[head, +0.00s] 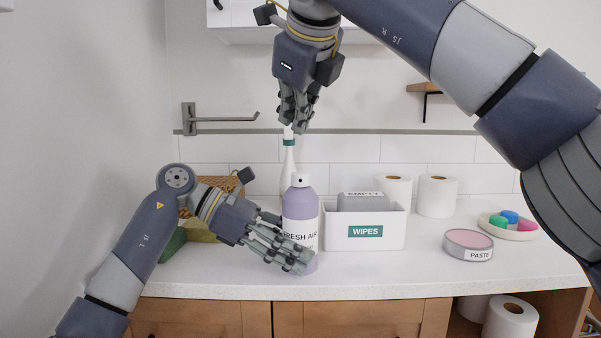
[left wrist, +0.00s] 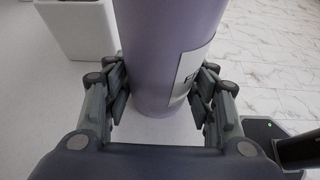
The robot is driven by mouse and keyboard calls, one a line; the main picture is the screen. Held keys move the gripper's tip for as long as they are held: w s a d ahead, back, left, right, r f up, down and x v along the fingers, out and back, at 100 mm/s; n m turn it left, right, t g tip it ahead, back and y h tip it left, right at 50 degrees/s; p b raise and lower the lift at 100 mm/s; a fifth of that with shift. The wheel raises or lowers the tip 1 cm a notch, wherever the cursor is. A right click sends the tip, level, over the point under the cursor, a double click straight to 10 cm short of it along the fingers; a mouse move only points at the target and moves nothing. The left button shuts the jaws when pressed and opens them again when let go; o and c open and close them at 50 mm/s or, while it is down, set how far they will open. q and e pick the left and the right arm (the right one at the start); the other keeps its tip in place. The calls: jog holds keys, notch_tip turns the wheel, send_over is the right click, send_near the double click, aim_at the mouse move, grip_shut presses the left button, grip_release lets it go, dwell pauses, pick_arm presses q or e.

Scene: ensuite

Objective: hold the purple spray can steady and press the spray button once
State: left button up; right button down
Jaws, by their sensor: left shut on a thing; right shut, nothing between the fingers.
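The purple spray can (head: 299,206) stands upright on the white counter, with a "FRESH AIR" label and a white spray button (head: 300,180) on top. My left gripper (head: 291,250) is shut around the can's lower body, coming from the left. In the left wrist view the can (left wrist: 165,50) stands between the fingers of my left gripper (left wrist: 160,100). My right gripper (head: 297,122) is shut and empty, pointing down in the air above the can's button, with a clear gap between them in the picture.
Right of the can is a white wipes box (head: 364,214). Behind it is a white bottle (head: 288,172). Toilet rolls (head: 437,196), a paste tin (head: 468,245) and a dish of coloured items (head: 509,226) stand further right. The counter's front strip (head: 400,280) is clear.

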pick_arm(q)
jog(key=o, duration=0.9)
jog(key=shift+a, duration=0.1)
